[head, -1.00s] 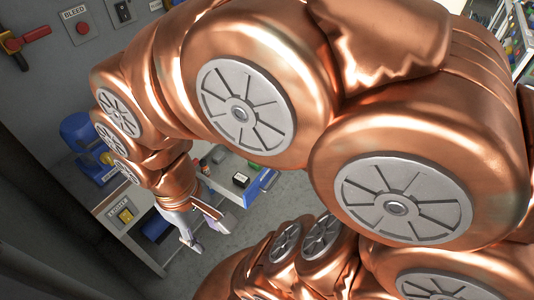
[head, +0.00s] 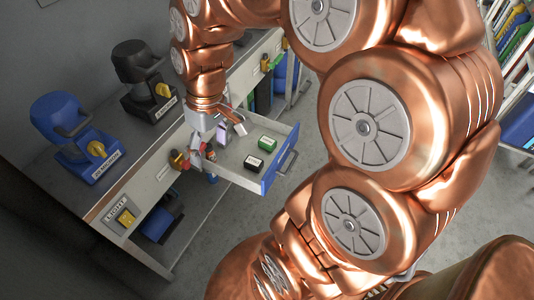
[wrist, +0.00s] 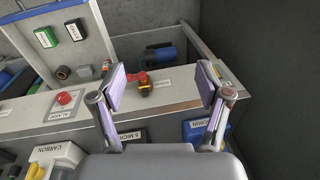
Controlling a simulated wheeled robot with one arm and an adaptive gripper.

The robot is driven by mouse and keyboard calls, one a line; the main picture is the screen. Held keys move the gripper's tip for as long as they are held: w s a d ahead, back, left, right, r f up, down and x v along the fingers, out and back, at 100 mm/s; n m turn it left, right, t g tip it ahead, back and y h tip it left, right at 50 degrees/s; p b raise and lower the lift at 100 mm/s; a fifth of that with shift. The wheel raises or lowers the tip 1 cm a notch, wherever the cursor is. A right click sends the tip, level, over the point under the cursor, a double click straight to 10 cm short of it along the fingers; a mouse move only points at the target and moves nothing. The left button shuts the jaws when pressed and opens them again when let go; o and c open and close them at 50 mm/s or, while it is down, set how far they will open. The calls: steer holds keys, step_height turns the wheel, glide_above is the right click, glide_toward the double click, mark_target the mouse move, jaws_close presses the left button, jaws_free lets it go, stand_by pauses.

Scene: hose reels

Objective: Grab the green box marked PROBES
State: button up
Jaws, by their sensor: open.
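A green box (head: 267,144) with a white label lies in an open drawer (head: 233,172), towards its right side. The label is too small to read. It also shows in the wrist view (wrist: 45,37), at the upper left. A black box (head: 253,162) with a white label lies beside it, and it shows in the wrist view too (wrist: 76,30). My gripper (head: 217,132) is open and empty, left of the green box in the head view. In the wrist view its fingers (wrist: 161,86) stand wide apart, well right of both boxes.
A small red-handled valve (wrist: 141,83) shows between my fingers in the wrist view. A blue-topped housing (head: 62,120) and a black one (head: 140,75) stand on the bench. A red button (wrist: 65,99) is on a panel. My copper arm covers much of the head view.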

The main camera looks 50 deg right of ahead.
steer(key=w+d+f+t+b, duration=0.1)
steer(key=w+d+f+b, duration=0.55)
steer(key=w+f, duration=0.2)
steer(key=t+b, duration=0.3)
steer(key=b, duration=1.3)
glide_above(268, 141)
steer(key=s, duration=0.2)
steer(key=shift+h, duration=0.3)
steer(key=f, duration=2.4)
steer(key=shift+d+f, duration=0.25)
steer(key=shift+f, duration=0.05)
steer(key=shift+b+x, duration=1.65)
steer(key=shift+x, duration=2.1)
steer(key=shift+s, duration=0.15)
steer(key=c, duration=1.3)
steer(key=shift+o, duration=0.2)
